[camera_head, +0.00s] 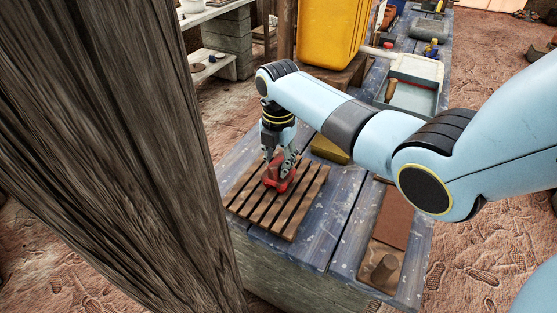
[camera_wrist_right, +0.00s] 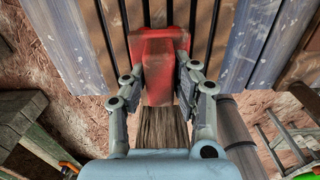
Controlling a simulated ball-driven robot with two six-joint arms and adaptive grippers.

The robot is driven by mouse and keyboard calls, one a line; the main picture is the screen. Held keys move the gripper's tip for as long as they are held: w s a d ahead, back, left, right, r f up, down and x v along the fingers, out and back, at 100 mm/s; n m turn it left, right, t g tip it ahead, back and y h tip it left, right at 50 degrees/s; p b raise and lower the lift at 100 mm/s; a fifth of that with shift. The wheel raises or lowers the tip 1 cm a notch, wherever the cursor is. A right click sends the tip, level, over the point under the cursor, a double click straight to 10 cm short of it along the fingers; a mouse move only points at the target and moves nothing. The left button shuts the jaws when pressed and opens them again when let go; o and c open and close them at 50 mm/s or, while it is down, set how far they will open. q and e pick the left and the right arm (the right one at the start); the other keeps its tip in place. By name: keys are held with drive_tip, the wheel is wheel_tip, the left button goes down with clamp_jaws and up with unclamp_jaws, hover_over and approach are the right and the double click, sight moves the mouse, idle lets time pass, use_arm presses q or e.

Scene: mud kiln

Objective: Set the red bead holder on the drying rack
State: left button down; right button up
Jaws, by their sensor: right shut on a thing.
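The red bead holder (camera_head: 277,177) is between the fingers of my right gripper (camera_head: 278,162), over the slatted wooden drying rack (camera_head: 300,212). The rack lies on the near end of the blue-grey plank table. In the right wrist view the red bead holder (camera_wrist_right: 157,68) sits between the two fingers of my right gripper (camera_wrist_right: 157,90), with dark slats behind it. My right gripper is shut on it. The holder is at or very close to the slats; I cannot tell if it touches them. My left gripper is not in view.
A thick wooden post (camera_head: 110,150) fills the left side. On the table are a brown board (camera_head: 394,220), a short wooden cylinder (camera_head: 384,270), a yellow block (camera_head: 328,150) and a pale tray (camera_head: 412,95). A yellow container (camera_head: 328,35) stands behind.

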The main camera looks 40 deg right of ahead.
drive_tip(key=shift+f, duration=0.15)
drive_tip(key=o, duration=0.7)
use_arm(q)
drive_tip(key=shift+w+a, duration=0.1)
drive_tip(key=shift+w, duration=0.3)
use_arm(e)
drive_tip(key=o, duration=0.3)
drive_tip(key=shift+r, duration=0.55)
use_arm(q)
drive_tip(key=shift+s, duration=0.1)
use_arm(e)
wheel_tip(320, 180, up, 11)
drive_tip(key=shift+r, duration=0.15)
drive_tip(key=shift+s, duration=0.1)
